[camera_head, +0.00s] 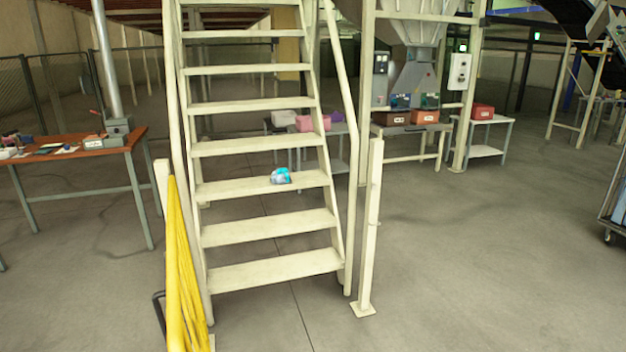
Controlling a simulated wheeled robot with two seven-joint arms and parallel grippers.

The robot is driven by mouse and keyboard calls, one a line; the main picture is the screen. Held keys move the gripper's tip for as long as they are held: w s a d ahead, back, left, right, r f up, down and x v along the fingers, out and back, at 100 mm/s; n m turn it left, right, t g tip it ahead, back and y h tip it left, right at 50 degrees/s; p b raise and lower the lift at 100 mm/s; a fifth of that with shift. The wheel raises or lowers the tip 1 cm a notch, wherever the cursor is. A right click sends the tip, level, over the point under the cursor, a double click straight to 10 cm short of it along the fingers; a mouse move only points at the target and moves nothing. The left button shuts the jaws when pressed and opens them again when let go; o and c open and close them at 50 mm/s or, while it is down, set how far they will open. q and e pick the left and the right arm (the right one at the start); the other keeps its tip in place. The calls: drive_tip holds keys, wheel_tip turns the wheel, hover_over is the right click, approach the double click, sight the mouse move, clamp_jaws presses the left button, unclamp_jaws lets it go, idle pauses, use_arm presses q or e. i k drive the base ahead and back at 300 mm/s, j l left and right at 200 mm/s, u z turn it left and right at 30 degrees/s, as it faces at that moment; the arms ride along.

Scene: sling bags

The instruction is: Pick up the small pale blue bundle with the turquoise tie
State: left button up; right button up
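The small pale blue bundle with the turquoise tie (280,176) lies on one of the lower treads of a cream metal staircase (270,222), right of the tread's middle. The turquoise part shows on its upper right side. It is small in the picture, so its finer shape is hard to tell. Neither of my grippers shows in the head view.
Cream handrails and a post (370,230) flank the stairs, with yellow material (185,270) at the lower left. A wooden-topped workbench (70,145) stands left. Tables with coloured boxes (425,117) stand behind. Floor at the right front is clear.

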sight(280, 175)
drive_tip(key=i+l+z, duration=0.1)
drive_tip(key=i+l, duration=0.45)
drive_tip(key=l, duration=0.15)
drive_tip(key=i+l+z, duration=0.1)
drive_tip(key=i+l, duration=0.45)
drive_tip(key=i+j, duration=0.2)
drive_tip(key=i, duration=0.25)
drive_tip(key=i+j+z, duration=0.1)
drive_tip(key=i, duration=0.35)
drive_tip(key=i+j, duration=0.3)
drive_tip(key=i, duration=0.15)
drive_tip(key=i+j+z, duration=0.1)
drive_tip(key=i, duration=0.35)
drive_tip(key=j, duration=0.1)
